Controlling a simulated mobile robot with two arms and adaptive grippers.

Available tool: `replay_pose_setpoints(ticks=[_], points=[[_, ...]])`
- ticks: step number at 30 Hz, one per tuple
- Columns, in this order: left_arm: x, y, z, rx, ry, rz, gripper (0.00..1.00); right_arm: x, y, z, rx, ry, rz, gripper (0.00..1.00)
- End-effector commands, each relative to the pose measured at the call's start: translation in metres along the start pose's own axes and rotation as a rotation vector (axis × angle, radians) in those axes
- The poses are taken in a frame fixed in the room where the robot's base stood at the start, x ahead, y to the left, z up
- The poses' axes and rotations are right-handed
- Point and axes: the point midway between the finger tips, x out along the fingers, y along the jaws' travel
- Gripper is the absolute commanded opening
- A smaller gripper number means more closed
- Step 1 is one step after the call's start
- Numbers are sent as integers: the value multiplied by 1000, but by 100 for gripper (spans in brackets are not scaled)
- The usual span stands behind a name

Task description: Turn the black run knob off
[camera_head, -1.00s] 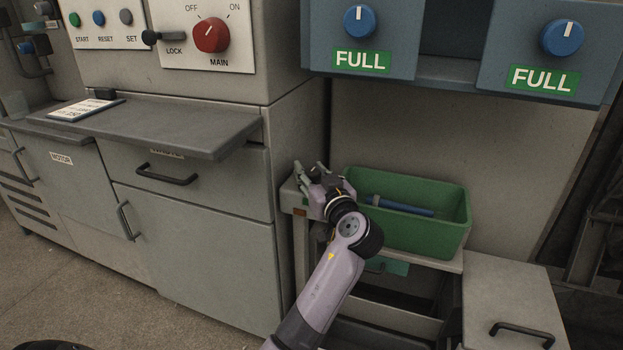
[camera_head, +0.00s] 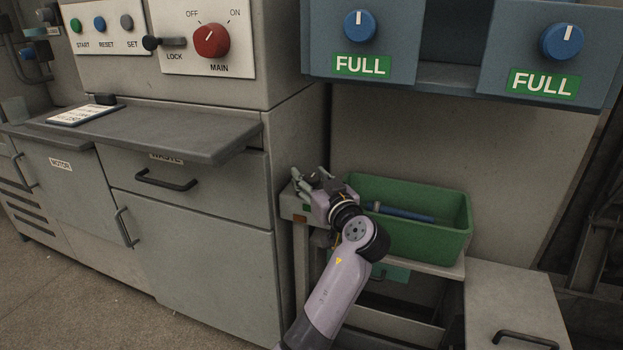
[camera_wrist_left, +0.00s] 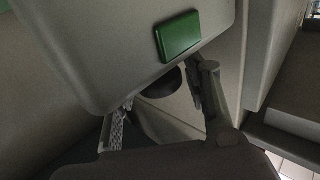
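A dark round knob-like piece (camera_wrist_left: 158,82) shows in the left wrist view, partly covered by a pale housing with a green rectangle; it may be the black run knob. I can read no RUN label. My left gripper (camera_head: 309,174) is at the small grey stand left of the green bin; in the wrist view its two fingers (camera_wrist_left: 163,112) are apart, one on each side of the dark piece. I cannot tell whether they touch it. In the head view the gripper hides this spot. My right gripper is not in view.
The green bin (camera_head: 440,240) with a blue rod (camera_head: 405,213) stands just right of my gripper. A grey cabinet (camera_head: 200,235) and its shelf (camera_head: 180,132) are to the left. Blue FULL knobs (camera_head: 360,26) and a red MAIN knob (camera_head: 211,41) are above.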

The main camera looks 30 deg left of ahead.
Motion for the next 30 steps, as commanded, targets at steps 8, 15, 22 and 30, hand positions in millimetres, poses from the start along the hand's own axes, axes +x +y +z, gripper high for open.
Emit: replay_pose_setpoints(ticks=[8, 15, 22, 30], points=[[0, 0, 0, 0, 0, 0, 52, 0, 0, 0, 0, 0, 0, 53], [-12, 0, 1, -1, -2, 2, 52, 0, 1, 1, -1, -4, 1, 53], [-52, 0, 1, -2, -2, 2, 52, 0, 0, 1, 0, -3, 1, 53], [-75, 0, 0, 0, -1, 0, 52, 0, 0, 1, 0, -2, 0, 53]])
